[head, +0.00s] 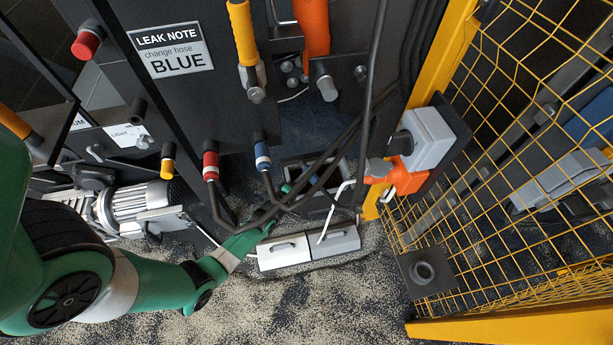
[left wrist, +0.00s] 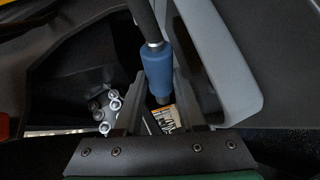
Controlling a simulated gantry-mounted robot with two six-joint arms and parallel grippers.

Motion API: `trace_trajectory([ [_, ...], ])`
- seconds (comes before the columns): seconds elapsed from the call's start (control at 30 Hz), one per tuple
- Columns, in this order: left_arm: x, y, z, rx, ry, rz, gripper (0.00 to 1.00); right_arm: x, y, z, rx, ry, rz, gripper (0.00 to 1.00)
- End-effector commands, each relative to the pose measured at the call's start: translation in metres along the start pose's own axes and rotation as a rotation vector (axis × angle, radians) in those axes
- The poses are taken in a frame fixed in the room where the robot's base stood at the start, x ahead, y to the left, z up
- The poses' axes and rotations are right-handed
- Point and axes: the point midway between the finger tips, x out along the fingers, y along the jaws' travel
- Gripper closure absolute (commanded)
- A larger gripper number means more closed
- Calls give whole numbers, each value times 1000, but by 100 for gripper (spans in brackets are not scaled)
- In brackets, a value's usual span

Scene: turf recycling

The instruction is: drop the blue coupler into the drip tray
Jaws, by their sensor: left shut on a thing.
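In the left wrist view the blue coupler (left wrist: 157,68) sits between the two fingers of my left gripper (left wrist: 158,108), which is shut on it. A black hose leaves its upper end at a metal ring, and its metal tip points down between the fingers. In the head view my left gripper (head: 284,190) is deep among black hoses and mostly hidden. A blue fitting (head: 262,156) shows there on a hose just above it; I cannot tell if it is the held coupler. A dark tray-like frame (head: 343,172) lies behind the hoses, possibly the drip tray. My right gripper is not in view.
A red fitting (head: 210,162) and a yellow one (head: 168,165) stand left of the blue one. A yellow mesh fence (head: 500,190) and a grey socket box (head: 425,135) bound the right side.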

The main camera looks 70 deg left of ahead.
Motion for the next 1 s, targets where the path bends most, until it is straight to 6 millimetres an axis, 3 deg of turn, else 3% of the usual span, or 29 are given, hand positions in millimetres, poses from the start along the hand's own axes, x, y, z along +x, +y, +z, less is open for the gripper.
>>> trace_trajectory([
  [0.07, 0, 1, 0, 0, 0, 2, 100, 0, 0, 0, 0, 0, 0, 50],
  [0.1, 0, 1, 0, 0, 0, 2, 54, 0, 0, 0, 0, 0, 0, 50],
  [0.27, 0, 1, 0, 0, 0, 2, 26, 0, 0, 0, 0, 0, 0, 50],
  [0.5, -1, 0, 0, 0, 0, -1, 26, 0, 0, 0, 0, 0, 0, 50],
  [0.63, -12, 2, 0, 0, 0, -2, 26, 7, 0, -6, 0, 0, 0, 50],
  [1.0, -94, 4, 0, 0, 0, -2, 26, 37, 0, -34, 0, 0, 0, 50],
])
